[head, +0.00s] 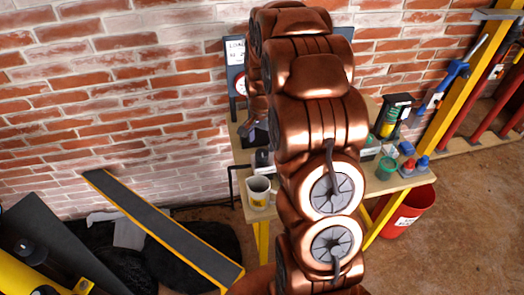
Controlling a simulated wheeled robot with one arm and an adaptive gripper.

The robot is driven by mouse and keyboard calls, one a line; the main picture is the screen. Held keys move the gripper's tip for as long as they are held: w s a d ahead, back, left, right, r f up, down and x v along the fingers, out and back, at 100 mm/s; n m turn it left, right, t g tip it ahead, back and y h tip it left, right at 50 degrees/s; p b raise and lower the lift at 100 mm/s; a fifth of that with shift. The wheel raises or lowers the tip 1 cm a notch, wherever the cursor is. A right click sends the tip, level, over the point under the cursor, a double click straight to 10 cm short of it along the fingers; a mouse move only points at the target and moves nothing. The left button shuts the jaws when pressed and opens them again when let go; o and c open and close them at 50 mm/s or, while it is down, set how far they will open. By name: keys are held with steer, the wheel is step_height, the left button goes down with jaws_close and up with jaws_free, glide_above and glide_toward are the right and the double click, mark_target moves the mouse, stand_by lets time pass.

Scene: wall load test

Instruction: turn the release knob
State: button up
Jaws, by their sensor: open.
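No release knob can be made out. A dark panel (233,68) on the brick wall carries a white sign (236,51) reading "LOAD" and, below it, part of a round dial with red on it (240,85). My copper arm covers the rest of the panel. The arm bends over at the top and comes down in front of the panel. Small dark grey parts at its far end look like my gripper (250,128), open, just above the bench (236,157). Its fingertips are partly hidden, and I see nothing held.
A mug (258,191) stands on the bench's front left corner. A green-labelled canister (390,120) and small coloured containers (386,168) stand at the right. A red bucket (408,212) is below. A sloping dark board with yellow edges (165,227) lies left. Yellow post (458,85) at right.

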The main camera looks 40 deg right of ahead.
mark_target(262, 153)
steer(key=shift+f+p, duration=0.9)
steer(key=shift+f, duration=1.9)
steer(key=c, duration=1.1)
steer(key=shift+c, duration=0.2)
